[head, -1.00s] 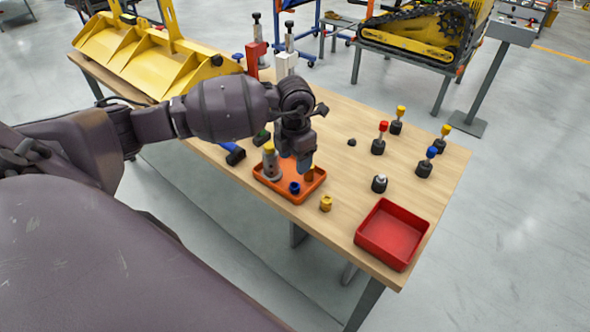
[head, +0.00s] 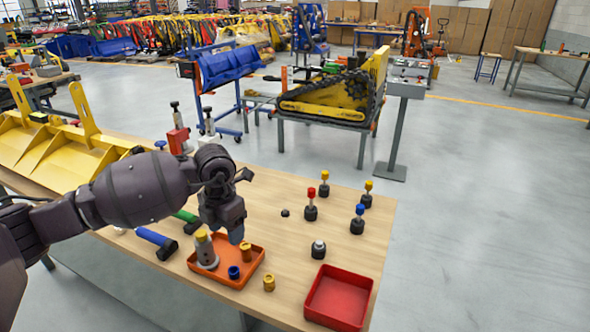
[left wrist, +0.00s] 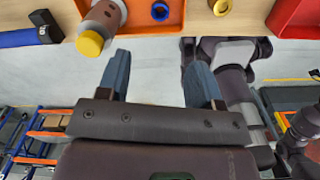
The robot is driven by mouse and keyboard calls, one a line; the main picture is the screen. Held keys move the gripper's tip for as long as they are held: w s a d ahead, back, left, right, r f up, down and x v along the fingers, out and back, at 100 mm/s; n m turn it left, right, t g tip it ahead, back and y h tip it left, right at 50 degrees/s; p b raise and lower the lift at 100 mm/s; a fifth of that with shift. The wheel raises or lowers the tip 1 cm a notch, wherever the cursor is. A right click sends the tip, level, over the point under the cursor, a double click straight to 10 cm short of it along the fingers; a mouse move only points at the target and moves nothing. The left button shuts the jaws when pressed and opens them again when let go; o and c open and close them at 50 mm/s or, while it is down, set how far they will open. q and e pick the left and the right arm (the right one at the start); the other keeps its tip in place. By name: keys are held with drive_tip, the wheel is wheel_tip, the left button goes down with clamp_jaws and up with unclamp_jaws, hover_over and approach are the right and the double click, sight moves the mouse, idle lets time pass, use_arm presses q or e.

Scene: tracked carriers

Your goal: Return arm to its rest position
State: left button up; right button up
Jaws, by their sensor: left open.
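My left arm reaches in from the left in the head view. My left gripper (head: 236,236) hangs over the orange tray (head: 212,277) on the wooden table. In the left wrist view its two blue fingers (left wrist: 160,85) are wide apart with nothing between them. A grey cylinder with a yellow cap (head: 206,250), a brass piece (head: 246,252) and a blue ring (head: 234,272) are in the tray, apart from the fingers in the wrist view. My right gripper does not show.
A red tray (head: 338,297) and a loose brass piece (head: 269,283) are on the table (head: 285,245). Several capped pegs (head: 310,205) stand at its right. A blue-handled tool (head: 155,240) and a green-handled tool (head: 187,218) lie left of the gripper. A yellow bucket (head: 60,160) is at the back left.

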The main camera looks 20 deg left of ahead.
use_arm(q)
drive_tip(key=s+d+f+n+t+h, duration=0.1)
drive_tip(key=s+d+n+t+h, duration=0.35)
drive_tip(key=d+h, duration=0.45)
drive_tip(key=s+d+f+n+t+h, duration=0.1)
drive_tip(key=s+d+n+t+h, duration=0.2)
drive_tip(key=d+n+h, duration=0.45)
drive_tip(key=s+a+f+n+t+y, duration=0.1)
drive_tip(key=a+f+n+t+y, duration=0.2)
drive_tip(key=n+t+y, duration=0.35)
drive_tip(key=a+f+n+t+y, duration=0.3)
drive_tip(key=f+n+t, duration=0.1)
drive_tip(key=n, duration=0.6)
drive_tip(key=s+a+f+n+g+y, duration=0.3)
drive_tip(key=s+f+n, duration=0.2)
drive_tip(key=f, duration=0.1)
drive_tip(key=s+a+f+n+g+y, duration=0.2)
drive_tip(key=s+f+n+g+y, duration=0.1)
drive_tip(key=s+f+n+y, duration=0.1)
wheel_tip(320, 180, down, 3)
drive_tip(key=s+n, duration=0.1)
drive_tip(key=s, duration=0.1)
drive_tip(key=shift+s+a+r, duration=0.15)
drive_tip(key=shift+s+a, duration=0.15)
drive_tip(key=shift+a, duration=0.1)
